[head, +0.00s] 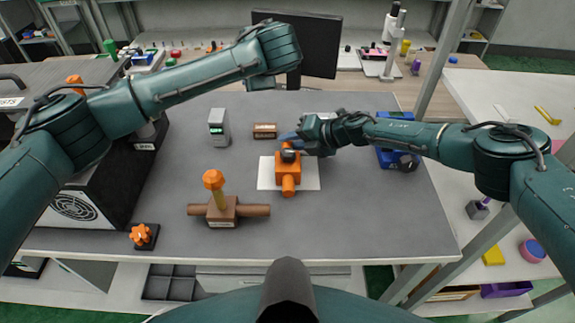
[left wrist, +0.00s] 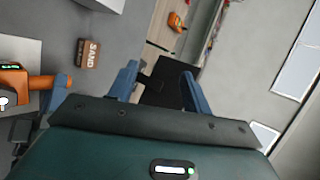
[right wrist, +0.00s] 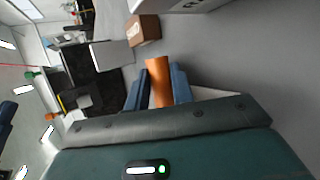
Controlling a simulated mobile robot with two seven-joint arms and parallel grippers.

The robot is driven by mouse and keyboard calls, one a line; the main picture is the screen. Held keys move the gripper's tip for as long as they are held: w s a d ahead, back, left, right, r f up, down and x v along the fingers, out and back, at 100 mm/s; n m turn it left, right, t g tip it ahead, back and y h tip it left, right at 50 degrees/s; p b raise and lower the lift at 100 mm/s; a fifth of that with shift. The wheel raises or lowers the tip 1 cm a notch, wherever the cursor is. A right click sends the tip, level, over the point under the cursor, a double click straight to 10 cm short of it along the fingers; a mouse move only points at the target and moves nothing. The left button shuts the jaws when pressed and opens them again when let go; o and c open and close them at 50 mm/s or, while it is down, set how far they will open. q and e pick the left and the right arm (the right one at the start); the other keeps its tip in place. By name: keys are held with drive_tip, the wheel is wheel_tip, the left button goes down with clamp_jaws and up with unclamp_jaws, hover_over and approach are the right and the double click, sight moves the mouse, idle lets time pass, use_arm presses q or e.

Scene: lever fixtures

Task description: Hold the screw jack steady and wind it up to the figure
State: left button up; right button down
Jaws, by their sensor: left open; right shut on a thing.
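The orange screw jack (head: 285,168) stands on a white sheet (head: 309,173) on the grey bench, with a dark part on top and an orange stub towards me. My right gripper (head: 291,138) is at its far side, shut on an orange cylindrical part (right wrist: 158,80) of it. The jack also shows at the left edge of the left wrist view (left wrist: 12,78). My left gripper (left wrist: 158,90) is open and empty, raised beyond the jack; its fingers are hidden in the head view. A grey readout (head: 218,127) has a green display too small to read.
A brown SAND block (head: 264,131) lies behind the jack. A brown valve-like fixture with an orange-knobbed lever (head: 221,210) stands front left, near an orange star knob (head: 141,235). A blue fixture (head: 393,158) is at right, a black monitor (head: 318,40) behind. The front right bench is clear.

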sight(287, 152)
use_arm(q)
drive_tip(key=s+d+f+g+h, duration=0.1)
drive_tip(key=s+d+f+g, duration=0.1)
drive_tip(key=s+f+g, duration=0.1)
drive_tip(key=s+d+f+n+g+h, duration=0.1)
drive_tip(key=s+d+f+g+h, duration=0.1)
drive_tip(key=f, duration=0.3)
drive_tip(key=s+d+f+n+g+h, duration=0.1)
drive_tip(key=s+d+f+g+h, duration=0.1)
drive_tip(key=s+d+f+g, duration=0.2)
drive_tip(key=shift+d+f+g, duration=0.2)
drive_tip(key=shift+g, duration=0.4)
drive_tip(key=shift+f, duration=2.4)
